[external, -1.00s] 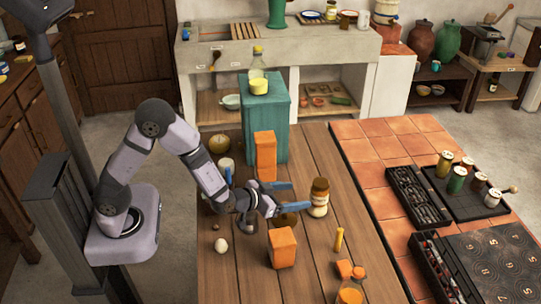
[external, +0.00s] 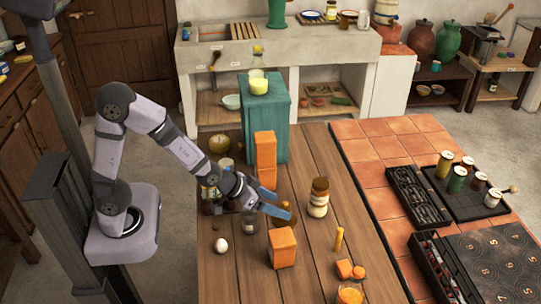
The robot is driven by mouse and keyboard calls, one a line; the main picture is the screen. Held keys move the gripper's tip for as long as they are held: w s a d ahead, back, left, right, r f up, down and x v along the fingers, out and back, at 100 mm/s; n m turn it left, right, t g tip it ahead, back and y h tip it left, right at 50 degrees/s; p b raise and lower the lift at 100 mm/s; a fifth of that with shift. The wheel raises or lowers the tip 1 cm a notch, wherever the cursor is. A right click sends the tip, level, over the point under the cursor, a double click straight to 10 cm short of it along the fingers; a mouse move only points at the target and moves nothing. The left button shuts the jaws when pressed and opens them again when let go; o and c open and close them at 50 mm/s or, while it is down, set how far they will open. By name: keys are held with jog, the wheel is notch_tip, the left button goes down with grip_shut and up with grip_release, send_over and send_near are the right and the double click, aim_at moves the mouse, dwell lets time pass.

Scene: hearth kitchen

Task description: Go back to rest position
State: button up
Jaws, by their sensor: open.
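My gripper (external: 279,210) has blue fingertips. It is open and appears empty, above the left-middle part of the wooden table (external: 215,285). It is left of a brown-lidded jar (external: 318,200) and apart from it. My arm reaches over the table's left edge, its elbow bent high. Orange blocks (external: 265,150) stand behind the gripper, and another orange block (external: 282,248) stands in front of it. A clear glass container (external: 250,222) is just below the gripper and partly hidden by it. I cannot tell whether they touch.
An egg (external: 221,246) lies near the table's left side. A teal pedestal (external: 265,125) with a bottle stands at the back. A yellow stick (external: 339,240), small orange pieces (external: 345,268) and an orange-filled jar (external: 350,294) are at the front right. Trays (external: 418,200) lie on the tiles.

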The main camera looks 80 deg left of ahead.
jog(key=s+d+m+g, duration=0.1)
jog(key=s+g, duration=0.1)
jog(key=s, duration=0.3)
jog(key=s+d+g+h+p, duration=0.1)
jog(key=s+g, duration=0.1)
jog(key=s, duration=0.4)
jog(key=s+d+m+g+p, duration=0.1)
jog(key=s+g, duration=0.1)
jog(key=s, duration=0.4)
jog(key=shift+s+f+m+g+h, duration=0.2)
jog(key=shift+f+m+g+h, duration=0.1)
jog(key=shift+f+g+h, duration=0.1)
jog(key=s+m+g, duration=0.1)
jog(key=s+g, duration=0.1)
jog(key=s, duration=0.4)
jog(key=shift+s+a+g+p, duration=0.2)
jog(key=shift+g+p, duration=0.1)
jog(key=shift+p, duration=0.1)
